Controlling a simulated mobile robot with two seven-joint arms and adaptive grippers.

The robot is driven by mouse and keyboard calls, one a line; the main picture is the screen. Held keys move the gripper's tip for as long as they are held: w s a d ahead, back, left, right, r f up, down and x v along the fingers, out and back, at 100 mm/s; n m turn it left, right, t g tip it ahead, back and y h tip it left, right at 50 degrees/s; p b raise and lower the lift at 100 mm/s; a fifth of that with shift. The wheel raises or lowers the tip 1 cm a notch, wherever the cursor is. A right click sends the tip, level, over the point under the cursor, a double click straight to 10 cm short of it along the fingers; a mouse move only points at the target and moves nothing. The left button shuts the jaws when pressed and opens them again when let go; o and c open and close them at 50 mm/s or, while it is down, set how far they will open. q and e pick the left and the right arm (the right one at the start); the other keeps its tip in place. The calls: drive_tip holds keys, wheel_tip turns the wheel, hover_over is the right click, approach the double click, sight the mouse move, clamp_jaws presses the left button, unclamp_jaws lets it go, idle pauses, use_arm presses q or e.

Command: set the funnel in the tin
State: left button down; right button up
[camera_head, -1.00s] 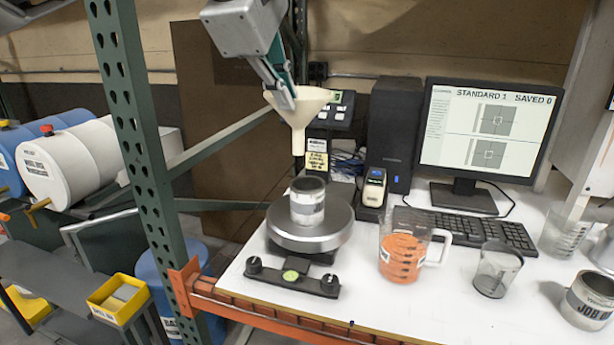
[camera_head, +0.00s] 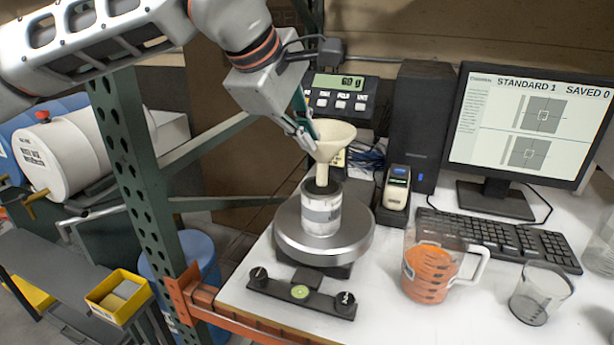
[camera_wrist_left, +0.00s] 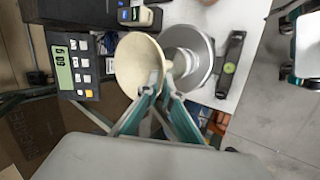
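The cream funnel (camera_head: 334,136) is upright, and my left gripper (camera_head: 312,142) is shut on the near left side of its cone. The tin (camera_head: 321,212), grey-white with a label band, stands upright on the scale's round pan. The funnel's spout points down at the tin's dark mouth, and its lower end appears at or just inside the opening; the exact depth is hard to tell. In the left wrist view, the funnel (camera_wrist_left: 136,65) shows from above beside my fingers (camera_wrist_left: 163,92) and partly hides the tin (camera_wrist_left: 182,62). My right gripper is not seen.
The scale's pan (camera_head: 350,238) is near the bench's left edge. Its lit display (camera_head: 340,90) stands behind the funnel. A handheld device in a cradle (camera_head: 396,190), an orange-filled jug (camera_head: 430,272), a clear cup (camera_head: 540,296) and a keyboard (camera_head: 500,240) are to the right.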

sight(323, 158)
use_arm(q)
wheel_tip(323, 158, down, 8)
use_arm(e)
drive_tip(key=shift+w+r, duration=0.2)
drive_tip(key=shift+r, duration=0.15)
use_arm(q)
drive_tip(key=shift+r, duration=0.1)
drive_tip(key=shift+f+b, duration=0.3)
drive_tip(key=shift+f, duration=0.15)
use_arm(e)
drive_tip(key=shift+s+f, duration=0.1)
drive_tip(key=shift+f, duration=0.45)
use_arm(q)
drive_tip(key=c, duration=2.2)
unclamp_jaws()
drive_tip(key=shift+c, duration=0.2)
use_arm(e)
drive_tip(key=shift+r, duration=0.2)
use_arm(q)
drive_tip(key=shift+r, duration=0.2)
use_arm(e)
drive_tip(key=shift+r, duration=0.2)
